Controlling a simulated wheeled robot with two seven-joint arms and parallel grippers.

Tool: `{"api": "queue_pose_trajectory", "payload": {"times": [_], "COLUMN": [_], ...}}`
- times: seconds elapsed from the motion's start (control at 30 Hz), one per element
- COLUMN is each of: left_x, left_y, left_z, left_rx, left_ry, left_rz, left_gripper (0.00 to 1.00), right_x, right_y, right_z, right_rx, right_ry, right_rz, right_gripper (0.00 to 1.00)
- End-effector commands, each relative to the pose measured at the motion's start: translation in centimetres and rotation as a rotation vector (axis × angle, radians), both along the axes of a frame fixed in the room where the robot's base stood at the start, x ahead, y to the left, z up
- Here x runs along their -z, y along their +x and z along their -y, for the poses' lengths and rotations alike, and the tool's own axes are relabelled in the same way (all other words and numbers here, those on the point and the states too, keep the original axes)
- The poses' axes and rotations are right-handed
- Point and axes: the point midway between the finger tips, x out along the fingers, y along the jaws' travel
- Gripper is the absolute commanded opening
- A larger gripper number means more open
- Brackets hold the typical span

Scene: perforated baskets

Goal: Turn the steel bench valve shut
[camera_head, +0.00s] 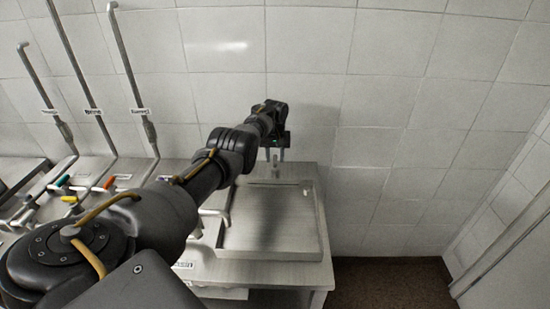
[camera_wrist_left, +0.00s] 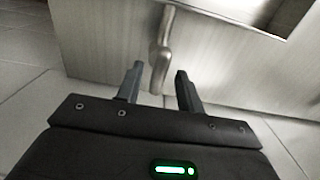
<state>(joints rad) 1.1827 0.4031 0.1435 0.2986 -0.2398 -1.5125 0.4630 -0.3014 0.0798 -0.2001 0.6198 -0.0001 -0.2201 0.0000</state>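A bent steel handle or spout (camera_head: 222,213) shows at the left edge of the shallow basin in the head view; its base is partly hidden by my arm. My left gripper (camera_head: 274,155) hangs over the back edge of the basin, fingers downward. In the left wrist view, my left gripper (camera_wrist_left: 159,88) is open. A curved steel lever (camera_wrist_left: 162,50) shows beyond and between its fingertips, with no clear contact. I cannot tell whether this lever is the same part as in the head view. My right gripper is not in view.
The steel basin (camera_head: 272,222) is set in the bench (camera_head: 255,272). Several tall pipes with coloured handles, including an orange one (camera_head: 108,183) and a yellow one (camera_head: 70,199), stand at the left. A tiled wall (camera_head: 300,60) is close behind. Open floor (camera_head: 390,285) lies right of the bench.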

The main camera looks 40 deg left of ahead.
Motion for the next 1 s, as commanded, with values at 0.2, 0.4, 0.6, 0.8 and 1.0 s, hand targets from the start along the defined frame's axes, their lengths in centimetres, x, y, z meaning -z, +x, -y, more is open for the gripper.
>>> {"api": "queue_pose_trajectory", "payload": {"times": [0.2, 0.4, 0.6, 0.8, 1.0], "left_x": [-0.06, -0.07, -0.07, -0.05, -0.04], "left_y": [0.03, 0.03, 0.02, 0.01, 0.00], "left_z": [0.02, 0.02, 0.01, -0.01, -0.03], "left_rx": [0.000, 0.000, 0.005, 0.057, 0.185], "left_ry": [0.000, -0.001, -0.001, 0.000, 0.000], "left_rz": [0.000, 0.001, 0.001, 0.000, 0.000], "left_gripper": [0.26, 0.00, 0.00, 0.00, 0.00], "right_x": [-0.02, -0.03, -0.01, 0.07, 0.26], "right_y": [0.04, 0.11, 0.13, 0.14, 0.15], "right_z": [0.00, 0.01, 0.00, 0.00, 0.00], "right_rx": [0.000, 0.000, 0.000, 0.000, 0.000], "right_ry": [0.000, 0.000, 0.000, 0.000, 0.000], "right_rz": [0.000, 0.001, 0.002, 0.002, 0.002], "right_gripper": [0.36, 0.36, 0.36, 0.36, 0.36]}}
